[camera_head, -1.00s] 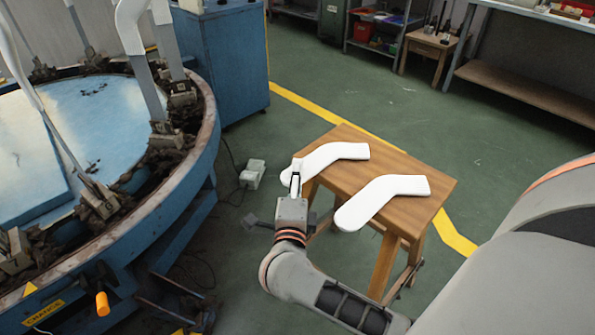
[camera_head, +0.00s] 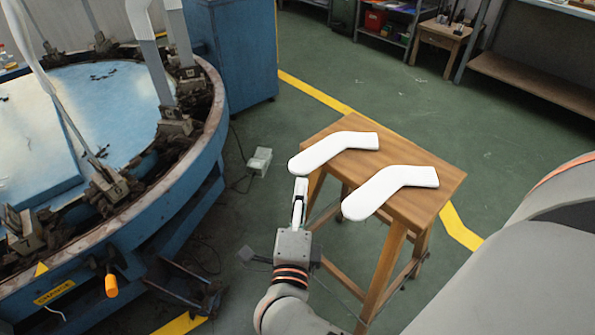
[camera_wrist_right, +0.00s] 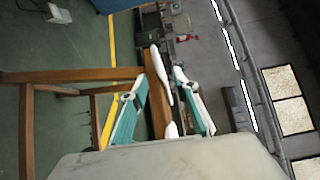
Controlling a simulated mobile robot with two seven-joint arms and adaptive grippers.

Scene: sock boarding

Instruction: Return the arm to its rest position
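My right gripper (camera_head: 300,186) is in front of the left edge of the wooden stool (camera_head: 440,190), close to the near end of the left white sock form (camera_head: 335,147). The right wrist view shows its two teal fingers spread apart (camera_wrist_right: 159,76) with nothing gripped between them. A second white sock form (camera_head: 390,187) lies to the right on the stool top. Both forms lie flat, side by side and apart. In the right wrist view the stool (camera_wrist_right: 70,76) appears sideways beyond the fingers. My left gripper is not in view.
A round blue machine (camera_head: 203,150) with upright white forms stands at the left. A blue cabinet (camera_head: 236,55) is behind it. A small grey box (camera_head: 260,160) lies on the floor. Shelves (camera_head: 385,25) and a bench (camera_head: 535,80) stand at the back. Green floor is open behind the stool.

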